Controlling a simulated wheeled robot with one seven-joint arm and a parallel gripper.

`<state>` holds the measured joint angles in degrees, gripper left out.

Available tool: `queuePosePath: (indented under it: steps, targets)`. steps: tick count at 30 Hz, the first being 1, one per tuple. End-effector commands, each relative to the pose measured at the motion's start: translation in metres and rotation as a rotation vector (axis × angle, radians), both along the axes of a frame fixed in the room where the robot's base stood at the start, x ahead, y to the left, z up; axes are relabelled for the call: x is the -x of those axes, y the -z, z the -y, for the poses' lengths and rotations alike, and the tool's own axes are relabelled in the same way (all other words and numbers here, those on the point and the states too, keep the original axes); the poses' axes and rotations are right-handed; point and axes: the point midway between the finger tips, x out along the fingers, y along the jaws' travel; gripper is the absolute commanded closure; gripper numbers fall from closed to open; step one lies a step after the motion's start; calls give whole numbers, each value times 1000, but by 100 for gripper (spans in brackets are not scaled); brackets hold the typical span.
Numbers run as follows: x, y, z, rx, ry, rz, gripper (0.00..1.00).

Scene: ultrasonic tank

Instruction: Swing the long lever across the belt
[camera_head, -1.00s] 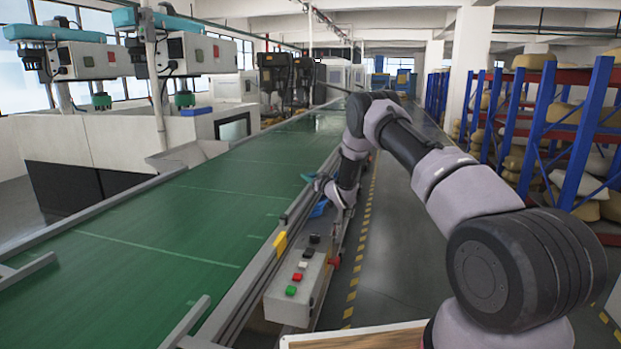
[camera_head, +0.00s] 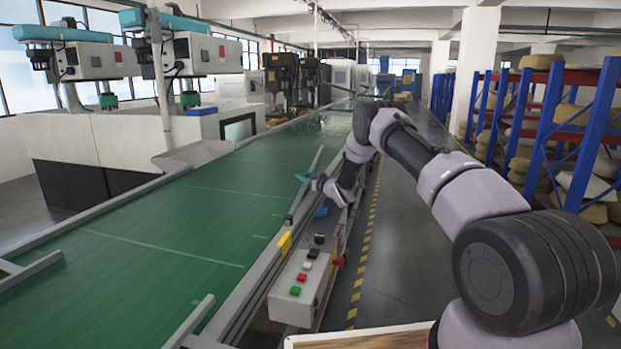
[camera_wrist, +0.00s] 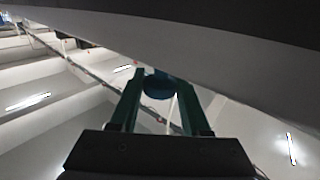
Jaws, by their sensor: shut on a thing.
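The long lever (camera_head: 306,182) is a thin grey bar at the right edge of the green belt (camera_head: 185,220). In the head view it slants up and away, with its far part over the belt's edge. How this piece joins the bar is hard to see.
A grey control box (camera_head: 304,285) with coloured buttons stands beside the belt's near right side. A yellow block (camera_head: 284,243) sits on the rail. Blue shelving (camera_head: 585,135) with sacks stands at the right. The belt's surface near the lever is clear.

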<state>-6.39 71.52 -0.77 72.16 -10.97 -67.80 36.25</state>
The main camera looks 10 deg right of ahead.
Motion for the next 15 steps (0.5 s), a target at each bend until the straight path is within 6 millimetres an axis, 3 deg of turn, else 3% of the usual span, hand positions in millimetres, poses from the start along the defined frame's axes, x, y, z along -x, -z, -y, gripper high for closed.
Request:
queuePosePath:
  steps: [5, 6, 8, 15]
  targets:
    - [0, 0, 0, 1, 0, -1, 100]
    - [0, 0, 0, 1, 1, 0, 42]
    - [0, 0, 0, 1, 1, 0, 25]
    - [0, 0, 1, 1, 2, 1, 25]
